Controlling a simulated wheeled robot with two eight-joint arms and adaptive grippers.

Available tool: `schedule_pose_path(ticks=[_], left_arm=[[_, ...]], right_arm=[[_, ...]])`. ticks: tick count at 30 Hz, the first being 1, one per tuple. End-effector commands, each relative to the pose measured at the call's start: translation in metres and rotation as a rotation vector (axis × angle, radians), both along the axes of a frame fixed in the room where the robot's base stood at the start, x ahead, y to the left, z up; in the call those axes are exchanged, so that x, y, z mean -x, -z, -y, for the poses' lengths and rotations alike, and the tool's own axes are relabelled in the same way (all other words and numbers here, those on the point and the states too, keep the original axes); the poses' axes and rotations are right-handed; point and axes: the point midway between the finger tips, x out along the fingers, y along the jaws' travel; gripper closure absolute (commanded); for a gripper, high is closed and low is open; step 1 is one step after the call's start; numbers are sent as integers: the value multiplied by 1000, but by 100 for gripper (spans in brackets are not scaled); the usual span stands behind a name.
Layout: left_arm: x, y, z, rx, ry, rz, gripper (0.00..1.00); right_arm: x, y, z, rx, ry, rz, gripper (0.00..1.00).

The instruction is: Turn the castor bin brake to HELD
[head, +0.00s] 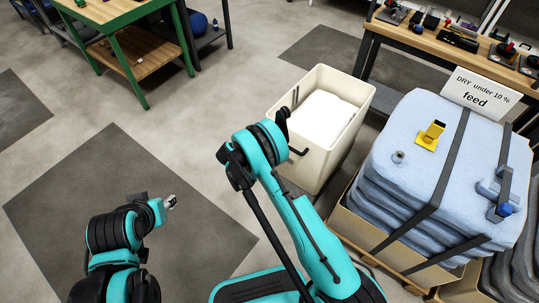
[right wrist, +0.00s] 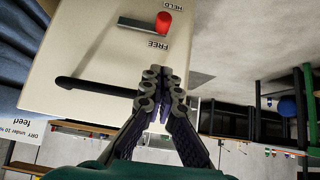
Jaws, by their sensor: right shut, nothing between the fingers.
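The castor bin (head: 357,123) is a cream tub holding white material, right of centre in the head view. In the right wrist view its wall (right wrist: 85,50) appears upside down, with the printed words HELD (right wrist: 149,4) and FREE (right wrist: 158,44). The brake lever with a red knob (right wrist: 163,23) lies between these words; I cannot tell its exact setting. My right gripper (right wrist: 164,108) is shut and empty in front of that wall, apart from the knob. My left gripper (head: 171,202) is over the floor at lower left, too small to read.
A black handle (right wrist: 95,88) sticks out from the bin wall near my right gripper. Stacked blue sacks (head: 405,185) stand right of the bin, with a feed sign (head: 482,95) behind. A green workbench (head: 110,15) is at upper left. The floor at left is clear.

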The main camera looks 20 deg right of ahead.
Motion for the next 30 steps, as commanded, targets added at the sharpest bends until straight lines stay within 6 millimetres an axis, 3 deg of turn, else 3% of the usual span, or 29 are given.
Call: schedule_pose_path(ticks=[5,18,24,30], left_arm=[[0,5,0,0,0,0,60],[0,38,0,0,0,0,60],[0,51,0,0,0,0,60],[0,55,0,0,0,0,60]], right_arm=[[-4,16,7,3,11,7,100],[-43,80,56,2,11,6,100],[-43,108,56,2,8,6,100],[-43,116,56,2,8,6,100]])
